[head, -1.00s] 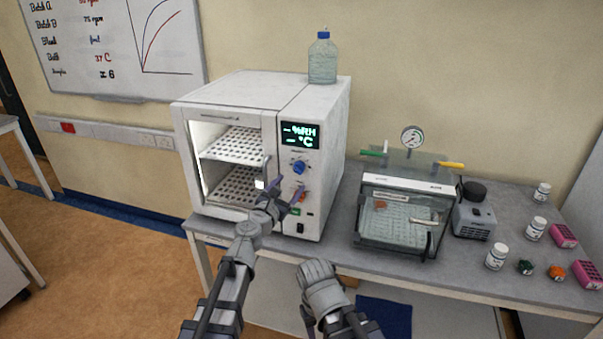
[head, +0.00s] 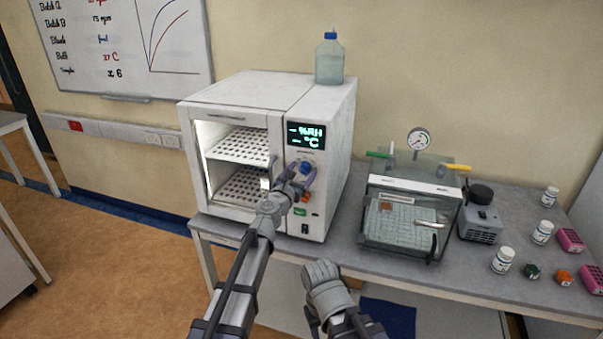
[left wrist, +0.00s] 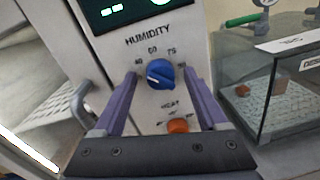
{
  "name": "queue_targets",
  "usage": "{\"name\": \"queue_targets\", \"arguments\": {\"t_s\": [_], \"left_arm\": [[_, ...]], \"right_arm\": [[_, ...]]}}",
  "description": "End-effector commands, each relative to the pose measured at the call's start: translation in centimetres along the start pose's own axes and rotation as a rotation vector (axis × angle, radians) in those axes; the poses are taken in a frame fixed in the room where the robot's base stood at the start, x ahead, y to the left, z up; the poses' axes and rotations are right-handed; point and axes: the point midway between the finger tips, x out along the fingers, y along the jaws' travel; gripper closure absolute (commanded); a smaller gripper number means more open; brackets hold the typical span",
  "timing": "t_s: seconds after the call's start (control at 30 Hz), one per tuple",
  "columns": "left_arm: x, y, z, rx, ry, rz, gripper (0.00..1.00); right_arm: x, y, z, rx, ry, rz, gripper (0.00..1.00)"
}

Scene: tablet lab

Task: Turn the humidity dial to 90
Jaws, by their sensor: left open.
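The blue humidity dial (head: 304,167) is on the control panel of the white incubator (head: 245,90), below its lit display. In the left wrist view the dial (left wrist: 160,75) sits under the word HUMIDITY, with small numbers around it. Its white pointer mark faces left. My left gripper (head: 301,178) is open in front of the panel. Its two purple fingers lie on either side of the dial in the wrist view; I cannot tell whether they touch it. My right gripper (head: 313,324) is low at the bottom of the head view, mostly hidden by its arm.
An orange heat knob (left wrist: 178,126) is just below the dial. The incubator door handle (left wrist: 92,85) is left of the fingers. A clear chamber (head: 408,222) with a gauge stands to the right on the bench. A bottle (head: 329,60) stands on the incubator.

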Motion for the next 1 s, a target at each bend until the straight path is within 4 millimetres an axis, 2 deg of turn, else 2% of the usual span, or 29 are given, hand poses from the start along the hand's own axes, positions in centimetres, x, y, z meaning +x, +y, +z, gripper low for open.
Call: {"name": "queue_targets", "arguments": {"t_s": [0.23, 0.87, 1.0], "left_arm": [[0.03, -0.03, 0.01, 0.0, 0.0, 0.0, 0.27], [0.01, -0.01, 0.0, 0.0, 0.0, 0.0, 0.98], [0.01, 0.0, 0.0, 0.001, 0.0, 0.0, 1.0]], "right_arm": [[0.0, 0.0, 0.0, 0.0, 0.0, 0.0, 0.5], [0.0, 0.0, 0.0, 0.0, 0.0, 0.0, 0.5], [0.0, 0.0, 0.0, 0.0, 0.0, 0.0, 0.5]]}}
